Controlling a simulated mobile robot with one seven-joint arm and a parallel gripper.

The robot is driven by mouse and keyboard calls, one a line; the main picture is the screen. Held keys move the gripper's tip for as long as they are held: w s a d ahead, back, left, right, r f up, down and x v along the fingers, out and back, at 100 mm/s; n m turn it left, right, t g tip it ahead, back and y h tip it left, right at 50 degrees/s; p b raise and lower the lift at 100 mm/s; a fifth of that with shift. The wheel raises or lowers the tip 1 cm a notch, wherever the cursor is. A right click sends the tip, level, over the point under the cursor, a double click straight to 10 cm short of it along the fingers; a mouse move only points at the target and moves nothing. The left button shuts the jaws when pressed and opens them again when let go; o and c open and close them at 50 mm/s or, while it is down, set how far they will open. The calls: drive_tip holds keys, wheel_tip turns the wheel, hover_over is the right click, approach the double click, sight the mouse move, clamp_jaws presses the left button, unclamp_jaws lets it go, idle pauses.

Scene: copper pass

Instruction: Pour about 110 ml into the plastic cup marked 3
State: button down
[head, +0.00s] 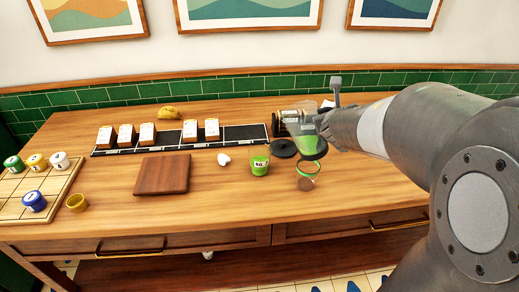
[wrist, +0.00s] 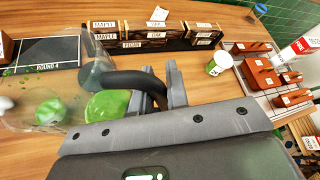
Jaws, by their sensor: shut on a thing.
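My gripper (wrist: 160,97) is shut on the black handle (wrist: 135,80) of a clear jug (head: 308,122). The jug also shows in the wrist view (wrist: 25,95), with green in it. In the head view it is held above the table, its lower part green. I cannot tell which cup is marked 3, or whether liquid is flowing.
A black disc (head: 283,149) lies behind the cups. A dark rack (head: 175,140) holds several labelled blocks. A brown board (head: 162,174), a small white object (head: 223,159) and a pale tray (head: 62,180) with numbered coloured pots lie to the left. The front middle is clear.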

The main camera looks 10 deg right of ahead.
drive_tip(key=shift+s+d+f+m, duration=0.1)
drive_tip(key=shift+d+f+m, duration=0.1)
drive_tip(key=shift+d+m, duration=0.15)
drive_tip(key=shift+s+d+f+m+y, duration=0.1)
drive_tip(key=shift+d+f+m+y, duration=0.15)
drive_tip(key=shift+f+y, duration=0.15)
idle(0.4)
drive_tip(key=shift+s+d+m+t, duration=0.15)
drive_tip(key=shift+d+m+t, duration=0.05)
drive_tip(key=shift+m+t, duration=0.1)
idle(0.4)
drive_tip(key=shift+d+f+m+y, duration=0.25)
drive_tip(key=shift+f+m+y, duration=0.05)
drive_tip(key=shift+f, duration=0.2)
drive_tip(key=shift+s+d+f+m+y, duration=0.1)
drive_tip(key=shift+d+f+m+y, duration=0.2)
drive_tip(key=shift+f, duration=0.15)
drive_tip(key=shift+s+d+f+m+y, duration=0.1)
drive_tip(key=shift+d+f+m+y, duration=0.15)
drive_tip(key=shift+f, duration=0.2)
drive_tip(key=shift+t, duration=0.3)
drive_tip(key=shift+r, duration=0.1)
